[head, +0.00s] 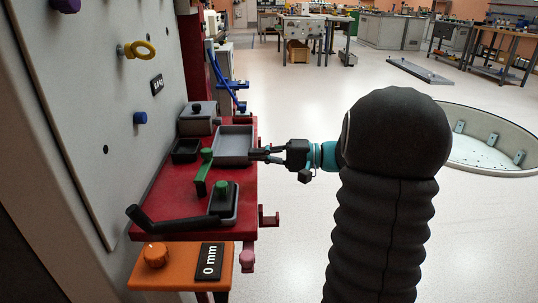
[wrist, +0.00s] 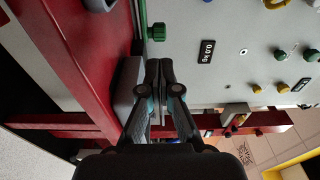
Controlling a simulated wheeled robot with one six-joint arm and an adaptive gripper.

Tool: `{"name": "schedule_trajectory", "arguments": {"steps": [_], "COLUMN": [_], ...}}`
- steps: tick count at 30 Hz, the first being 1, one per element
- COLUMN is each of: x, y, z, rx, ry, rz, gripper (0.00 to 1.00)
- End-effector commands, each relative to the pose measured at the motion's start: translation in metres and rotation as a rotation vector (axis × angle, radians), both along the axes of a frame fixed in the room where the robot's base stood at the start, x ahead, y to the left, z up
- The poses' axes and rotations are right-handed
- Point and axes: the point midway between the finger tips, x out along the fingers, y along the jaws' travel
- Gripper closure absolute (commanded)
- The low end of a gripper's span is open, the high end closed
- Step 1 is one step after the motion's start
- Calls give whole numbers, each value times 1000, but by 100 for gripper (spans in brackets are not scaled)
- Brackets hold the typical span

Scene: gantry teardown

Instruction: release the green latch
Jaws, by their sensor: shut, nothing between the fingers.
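A green upright lever-like piece (head: 203,172), which looks like the latch, stands on the red bench in the head view. A green knob (head: 222,187) sits on a grey-edged block just in front of it. I cannot tell for certain which one the task means. My gripper (head: 254,154) is shut and empty at the right side of the grey tray, to the right of the green lever and apart from it. In the wrist view my gripper (wrist: 159,65) has its fingertips together. A green knob (wrist: 158,32) and a thin green bar (wrist: 143,18) show just beyond them.
The grey tray (head: 234,160) lies beside my fingertips on the red bench (head: 170,206). A black bar handle (head: 180,221) lies along its front. An orange shelf with a knob (head: 155,254) is below. The grey panel (head: 95,120) rises at left.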

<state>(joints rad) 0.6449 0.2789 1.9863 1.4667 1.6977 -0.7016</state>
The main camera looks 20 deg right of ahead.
Motion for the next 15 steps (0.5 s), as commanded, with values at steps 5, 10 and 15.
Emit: {"name": "schedule_trajectory", "arguments": {"steps": [5,10,15], "x": [15,28,37], "y": [31,55,70], "z": [0,0,0], "rx": [-1,-2,-2], "ry": [0,1,1], "rz": [4,2,0], "gripper": [100,100,100]}}
